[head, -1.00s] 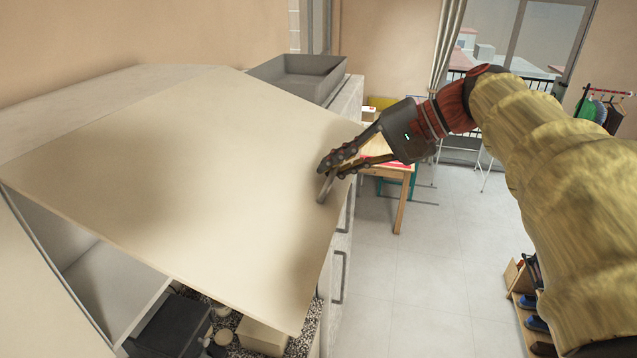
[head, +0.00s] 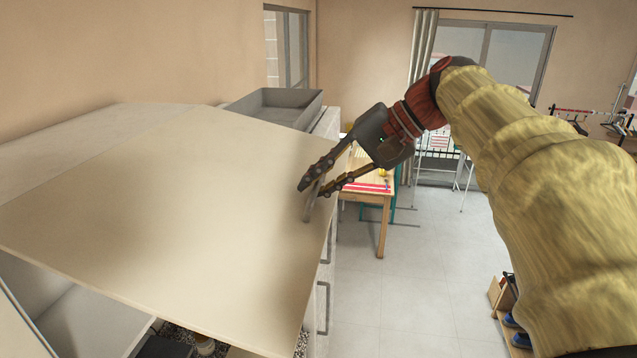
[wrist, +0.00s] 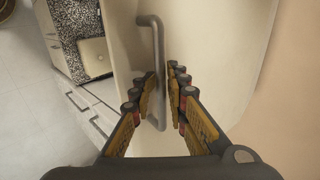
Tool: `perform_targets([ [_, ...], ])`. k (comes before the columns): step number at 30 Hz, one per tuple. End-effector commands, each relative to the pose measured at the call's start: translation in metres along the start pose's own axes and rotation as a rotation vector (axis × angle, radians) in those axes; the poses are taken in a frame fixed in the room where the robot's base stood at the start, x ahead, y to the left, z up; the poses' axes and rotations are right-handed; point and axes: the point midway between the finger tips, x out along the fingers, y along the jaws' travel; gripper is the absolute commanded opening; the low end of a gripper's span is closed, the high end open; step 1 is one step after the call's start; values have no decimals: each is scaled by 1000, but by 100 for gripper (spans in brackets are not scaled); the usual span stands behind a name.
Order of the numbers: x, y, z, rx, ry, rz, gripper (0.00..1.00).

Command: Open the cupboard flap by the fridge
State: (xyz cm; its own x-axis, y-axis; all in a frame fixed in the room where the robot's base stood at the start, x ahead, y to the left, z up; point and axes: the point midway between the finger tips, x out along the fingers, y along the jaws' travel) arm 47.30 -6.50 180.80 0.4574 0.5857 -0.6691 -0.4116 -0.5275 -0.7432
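The cupboard flap (head: 190,220) is a wide cream panel in the head view. It is swung up and slopes slightly down towards the front, with the open cupboard inside (head: 75,325) showing below it at the lower left. Its grey bar handle (head: 309,207) is near the right edge. My gripper (head: 312,185) reaches in from the right with its fingers on either side of this bar. In the wrist view the handle (wrist: 156,55) runs between the closely set fingers of my gripper (wrist: 164,88), which look closed on it.
A grey tray (head: 275,108) sits behind the flap. Below are a speckled counter (wrist: 75,35) and drawers with bar handles (head: 323,305). A wooden table (head: 375,195) stands beyond, and a shoe rack (head: 497,295) at lower right. Floor (head: 420,270) between is clear.

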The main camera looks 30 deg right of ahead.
Motion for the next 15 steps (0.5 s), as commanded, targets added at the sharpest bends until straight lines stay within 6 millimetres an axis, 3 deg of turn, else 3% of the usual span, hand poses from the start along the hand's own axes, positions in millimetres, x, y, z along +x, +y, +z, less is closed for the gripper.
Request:
perform_targets([
  [3,0,0,0,0,0,0,24],
  [15,-8,0,-1,0,1,-1,24],
])
